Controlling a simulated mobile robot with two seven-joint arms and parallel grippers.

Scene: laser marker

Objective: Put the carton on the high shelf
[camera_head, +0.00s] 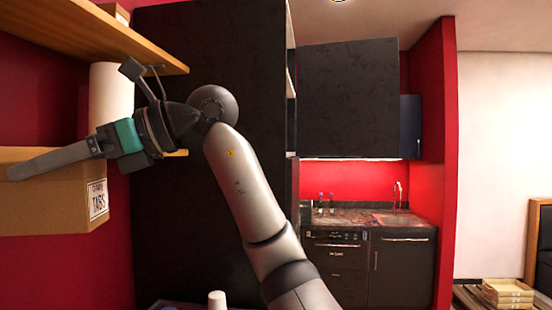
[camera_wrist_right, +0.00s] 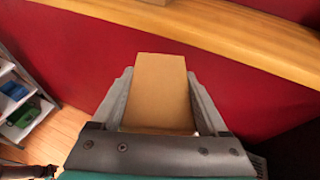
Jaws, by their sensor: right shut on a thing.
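The brown carton (camera_head: 60,210), with a white label reading "TABS", is at the left of the head view. My right gripper (camera_head: 40,164) is shut on it, with one finger lying along its near side. In the right wrist view the carton (camera_wrist_right: 158,95) sits between both fingers. The high shelf (camera_head: 125,38) is a wooden board at the upper left of the head view. The carton is below its level. Whether the carton touches the lower board behind it is hidden. My left gripper is not in view.
A box (camera_head: 115,12) stands on the high shelf. A white cylinder (camera_head: 112,95) stands between the boards, behind my right gripper. A lower board (camera_head: 176,153) shows behind the wrist. A tall dark cabinet (camera_head: 235,60) borders the shelves on the right.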

